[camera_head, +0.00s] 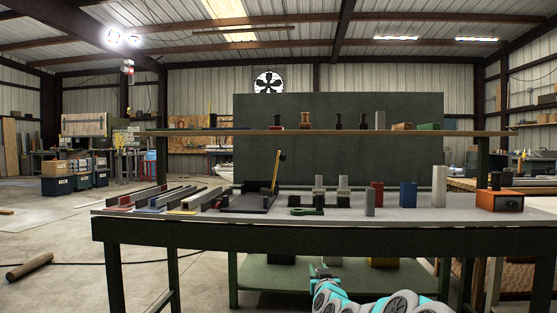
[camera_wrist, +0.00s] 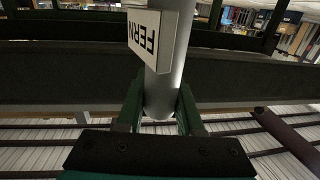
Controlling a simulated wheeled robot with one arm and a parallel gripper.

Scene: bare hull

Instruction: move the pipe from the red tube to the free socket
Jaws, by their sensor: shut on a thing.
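My gripper (camera_head: 320,271) is low in front of the table in the head view, near the lower green shelf. In the wrist view its two green fingers (camera_wrist: 160,103) are shut on a grey round pipe (camera_wrist: 167,72). The pipe carries a white plate (camera_wrist: 150,32) lettered FERN, which appears upside down. The pipe cannot be made out in the head view. The red tube (camera_head: 377,192) stands upright on the table, right of centre. I cannot tell which thing is the free socket.
A grey block (camera_head: 369,203), a blue tube (camera_head: 408,195) and a taller grey tube (camera_head: 439,186) stand near the red tube. An orange box (camera_head: 499,200) is at the right end. Rails and a dark tray (camera_head: 247,203) fill the left. The table edge (camera_head: 270,229) is above my gripper.

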